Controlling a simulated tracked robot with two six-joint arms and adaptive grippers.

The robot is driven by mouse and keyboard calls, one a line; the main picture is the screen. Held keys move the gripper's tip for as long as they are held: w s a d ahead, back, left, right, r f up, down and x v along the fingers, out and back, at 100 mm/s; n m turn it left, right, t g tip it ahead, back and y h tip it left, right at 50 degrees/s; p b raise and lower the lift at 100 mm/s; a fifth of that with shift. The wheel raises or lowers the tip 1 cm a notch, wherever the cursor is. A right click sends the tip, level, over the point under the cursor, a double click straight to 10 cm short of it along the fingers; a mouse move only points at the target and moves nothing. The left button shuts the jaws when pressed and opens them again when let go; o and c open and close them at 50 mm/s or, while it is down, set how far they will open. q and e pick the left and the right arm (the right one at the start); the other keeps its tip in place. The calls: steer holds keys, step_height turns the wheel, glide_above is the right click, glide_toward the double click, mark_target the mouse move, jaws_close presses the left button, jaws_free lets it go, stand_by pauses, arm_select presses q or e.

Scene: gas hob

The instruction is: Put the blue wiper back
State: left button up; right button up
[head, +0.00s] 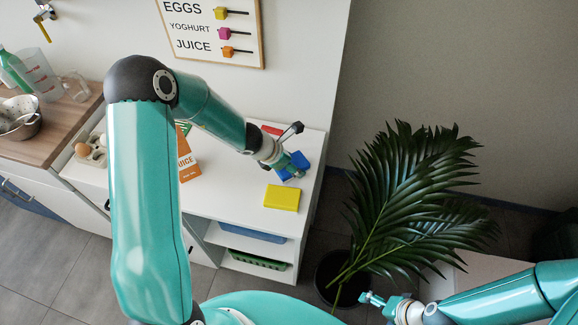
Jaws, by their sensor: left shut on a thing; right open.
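The blue wiper (301,159) is a flat blue block near the right end of the white counter, between a red block and a yellow block. My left gripper (290,170) reaches over the counter from the left and is shut on the blue wiper, partly covering it. I cannot tell whether the wiper touches the counter top. My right gripper (374,299) is at the lower right, open and empty, in front of the plant pot and far from the wiper.
The yellow block (282,197) lies just in front of the blue wiper, and the red block (270,130) behind it. A juice carton (187,160) and eggs (83,149) are further left. A leafy plant (415,195) stands right of the white counter (225,197), whose front middle is clear.

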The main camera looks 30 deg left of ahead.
arm_select(q)
steer(key=shift+f, duration=0.1)
steer(key=o, duration=1.2)
steer(key=p+v, duration=0.6)
steer(key=v, duration=0.6)
steer(key=shift+w, duration=0.1)
